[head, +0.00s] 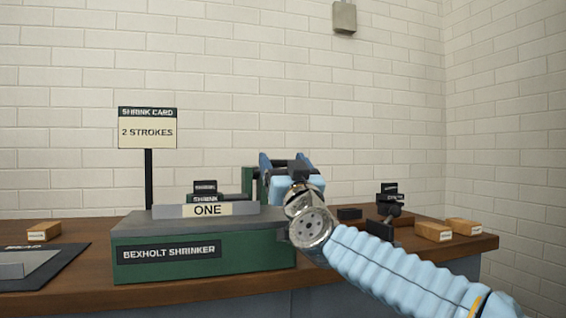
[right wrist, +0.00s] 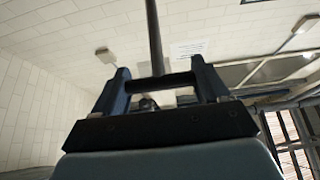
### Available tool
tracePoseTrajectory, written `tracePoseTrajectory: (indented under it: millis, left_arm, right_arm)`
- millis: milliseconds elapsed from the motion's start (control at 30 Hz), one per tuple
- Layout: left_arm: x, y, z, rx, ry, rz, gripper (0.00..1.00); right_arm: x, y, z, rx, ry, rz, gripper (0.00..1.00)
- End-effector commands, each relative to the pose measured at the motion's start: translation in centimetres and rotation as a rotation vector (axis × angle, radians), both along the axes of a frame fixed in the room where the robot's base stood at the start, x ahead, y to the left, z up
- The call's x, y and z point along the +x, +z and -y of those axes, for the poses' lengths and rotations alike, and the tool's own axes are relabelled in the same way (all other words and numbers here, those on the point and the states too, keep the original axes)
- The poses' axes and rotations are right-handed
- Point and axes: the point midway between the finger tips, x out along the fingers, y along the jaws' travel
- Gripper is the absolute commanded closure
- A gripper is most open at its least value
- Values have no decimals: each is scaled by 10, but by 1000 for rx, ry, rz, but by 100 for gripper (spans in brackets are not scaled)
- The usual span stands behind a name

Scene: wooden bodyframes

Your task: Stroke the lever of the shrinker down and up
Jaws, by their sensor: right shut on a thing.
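The shrinker (head: 205,255) is a dark green box with a grey top and the label "BEXHOLT SHRINKER", standing on the bench left of centre in the head view. A plate reading "ONE" (head: 207,209) lies on its top. My right gripper (head: 284,160) is at the shrinker's right end, raised above its top. In the right wrist view its two fingers (right wrist: 162,82) are shut on a dark bar of the lever (right wrist: 155,38), whose rod runs up out of the picture. My arm and gripper hide the lever's base. My left gripper is not in view.
A card on a post (head: 148,132) reads "SHRINK CARD, 2 STROKES". Small wooden blocks (head: 434,231) and a dark small device (head: 389,205) are at the bench's right. Another block (head: 44,231) and a dark mat (head: 68,262) are at left. A brick wall stands behind.

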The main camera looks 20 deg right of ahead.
Motion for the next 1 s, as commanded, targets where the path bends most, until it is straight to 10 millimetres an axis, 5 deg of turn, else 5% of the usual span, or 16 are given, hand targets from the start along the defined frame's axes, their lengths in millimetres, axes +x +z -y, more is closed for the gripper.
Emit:
tracePoseTrajectory:
  millis: [400,433,567,867,1000]
  left_arm:
    - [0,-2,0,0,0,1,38]
    - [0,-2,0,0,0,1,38]
    - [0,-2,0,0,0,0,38]
    - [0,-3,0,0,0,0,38]
    - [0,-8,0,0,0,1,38]
  right_arm:
    - [2,-8,-2,-4,3,-12,80]
    - [2,-8,-2,-4,3,-12,22]
    - [2,-7,-1,-3,2,-10,3]
    - [-2,-6,-1,-2,1,-5,0]
    - [-19,-16,0,-1,2,-4,0]
